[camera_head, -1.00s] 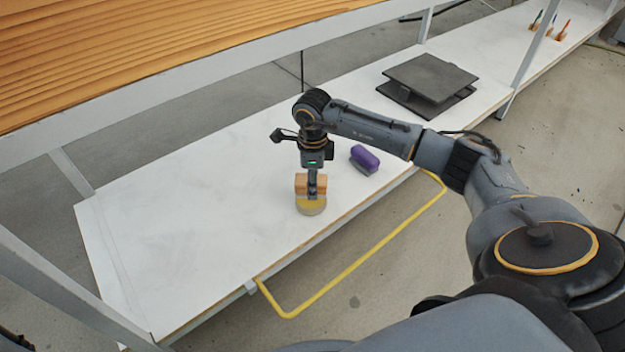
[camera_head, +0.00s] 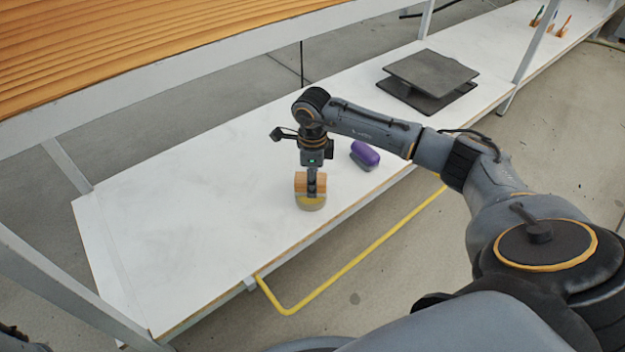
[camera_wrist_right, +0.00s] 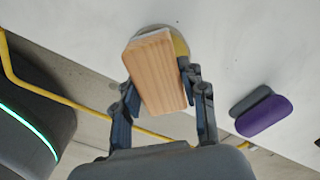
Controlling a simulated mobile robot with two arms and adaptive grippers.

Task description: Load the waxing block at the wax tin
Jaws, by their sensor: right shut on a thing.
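The wooden waxing block (camera_head: 301,183) is in my right gripper (camera_head: 312,190), right over the wax tin. My right gripper also shows in the right wrist view (camera_wrist_right: 165,98), its two fingers closed on the sides of the block (camera_wrist_right: 157,72). The wax tin (camera_head: 312,204) is round with yellow wax and stands on the white table near its front edge. Part of the tin (camera_wrist_right: 180,42) shows behind the block in the wrist view. The block's lower end overlaps the tin; whether it touches the wax I cannot tell. My left gripper is out of view.
A purple brush-like object (camera_head: 364,154) lies on the white table (camera_head: 190,210), right of the tin. A dark grey stacked plate stand (camera_head: 432,72) is farther back. A yellow rail (camera_head: 350,265) runs along the front edge. The table's left part is clear.

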